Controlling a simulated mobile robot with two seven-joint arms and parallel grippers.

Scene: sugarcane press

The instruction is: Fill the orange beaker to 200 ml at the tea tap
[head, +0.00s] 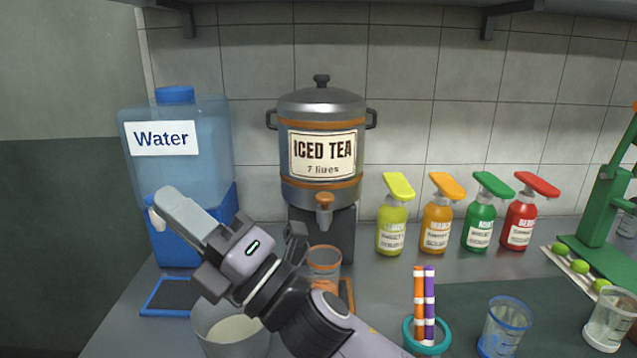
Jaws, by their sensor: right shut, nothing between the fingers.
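The iced tea urn (318,112) stands against the tiled wall, with its orange-topped tap (325,201) at the front. My right gripper and arm hide part of the beaker's left and lower side. I cannot read its liquid level. My right gripper (172,206) is shut and empty, pointing up and left in front of the water tank (183,172), near its white tap (154,222). My left gripper is not in view.
A pail (257,345) of pale liquid stands at the front, partly behind my arm. A blue-edged mat (167,296) lies at left. Pump bottles (436,226), a stick holder (408,334), a blue beaker (505,326), a clear beaker (608,322) and a green press (603,205) stand at right.

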